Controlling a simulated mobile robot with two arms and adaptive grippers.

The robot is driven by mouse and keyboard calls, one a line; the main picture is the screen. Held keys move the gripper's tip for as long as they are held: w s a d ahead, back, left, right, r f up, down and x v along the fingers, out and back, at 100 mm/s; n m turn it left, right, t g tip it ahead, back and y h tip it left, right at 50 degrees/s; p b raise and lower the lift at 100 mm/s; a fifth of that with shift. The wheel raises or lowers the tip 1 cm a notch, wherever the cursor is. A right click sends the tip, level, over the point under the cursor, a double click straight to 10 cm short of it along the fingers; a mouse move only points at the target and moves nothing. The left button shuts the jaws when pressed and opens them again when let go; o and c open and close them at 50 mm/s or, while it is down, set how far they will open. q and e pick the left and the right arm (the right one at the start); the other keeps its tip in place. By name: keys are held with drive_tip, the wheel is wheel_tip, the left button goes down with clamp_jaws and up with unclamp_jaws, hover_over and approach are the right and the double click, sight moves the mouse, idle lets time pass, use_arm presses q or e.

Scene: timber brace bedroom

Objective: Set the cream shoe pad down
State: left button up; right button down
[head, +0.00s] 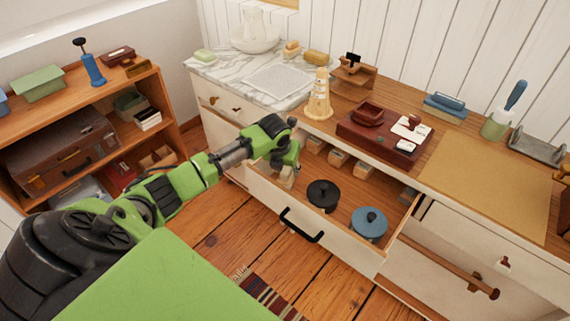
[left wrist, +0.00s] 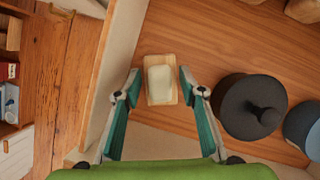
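The cream shoe pad (left wrist: 160,79), a small pale block on a light wooden backing, lies in the open drawer (head: 342,241), by the drawer's left end. In the head view it shows partly (head: 287,175) below my left gripper (head: 291,160), which hides some of it. In the left wrist view my left gripper (left wrist: 160,90) is open, with one finger on each side of the pad and a visible gap on both sides. The pad appears to rest on the drawer floor. My right gripper is not in view.
A black lidded pot (head: 322,195) and a blue lidded pot (head: 369,223) stand in the drawer, right of the pad. Several small wooden blocks (head: 337,159) line its back. The drawer's side wall (left wrist: 112,80) is close to my left finger.

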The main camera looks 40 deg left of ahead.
use_arm(q)
drive_tip(key=v, duration=1.1)
drive_tip(key=shift+r+p, duration=0.4)
drive_tip(key=shift+s, duration=0.1)
drive_tip(key=shift+c, duration=0.4)
